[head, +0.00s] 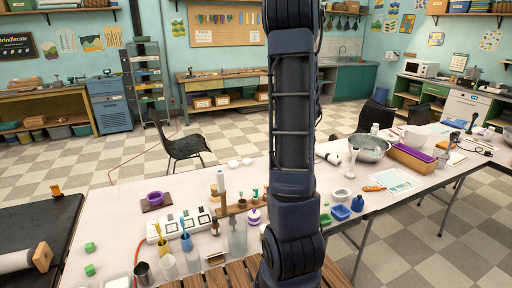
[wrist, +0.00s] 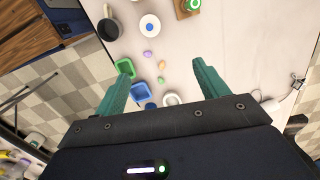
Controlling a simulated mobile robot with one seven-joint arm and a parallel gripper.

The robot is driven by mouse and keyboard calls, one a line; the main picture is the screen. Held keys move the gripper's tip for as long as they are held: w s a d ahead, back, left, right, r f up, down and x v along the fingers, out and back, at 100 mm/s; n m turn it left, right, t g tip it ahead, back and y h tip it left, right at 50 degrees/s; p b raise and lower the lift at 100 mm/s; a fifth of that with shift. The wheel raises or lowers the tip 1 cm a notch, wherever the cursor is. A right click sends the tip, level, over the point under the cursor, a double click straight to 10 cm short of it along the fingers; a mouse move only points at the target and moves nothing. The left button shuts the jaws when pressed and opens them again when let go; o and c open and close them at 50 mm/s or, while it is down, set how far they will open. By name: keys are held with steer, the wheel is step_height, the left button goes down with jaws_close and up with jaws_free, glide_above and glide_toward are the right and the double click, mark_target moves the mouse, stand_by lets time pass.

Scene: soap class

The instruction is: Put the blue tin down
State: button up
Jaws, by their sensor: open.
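My gripper (wrist: 160,68) is open, with its two teal fingers spread wide and nothing between the tips; in the head view it is hidden behind my arm. Several blue things show, and I cannot tell for sure which is the blue tin. A small dark blue container (head: 357,203) stands on the right part of the table in the head view, beside a blue tray (head: 340,212). The blue tray also shows by the left finger (wrist: 140,90).
A green tray (head: 326,219) lies beside the blue tray, with a white bowl (head: 342,194) behind them. A metal bowl (head: 369,148) stands further back. Bare white tabletop (wrist: 230,30) shows in the wrist view.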

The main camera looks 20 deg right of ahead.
steer(key=s+a+r+n+t, duration=0.1)
steer(key=s+a+r+n, duration=0.3)
steer(key=a, duration=0.4)
steer(key=s+a+r+n+t, duration=0.1)
steer(key=s+a+r+n, duration=0.1)
steer(key=a+r+n, duration=0.4)
steer(key=s+a+r+n+t, duration=0.1)
steer(key=s+a+r+n, duration=0.25)
steer(key=a+r, duration=0.4)
steer(key=s+a+n+t+h, duration=0.1)
steer(key=s+a+n, duration=0.4)
steer(key=s+a, duration=0.2)
steer(key=shift+s+a+r+n, duration=0.25)
steer(key=shift+s+a+n, duration=0.1)
steer(key=shift+s, duration=0.35)
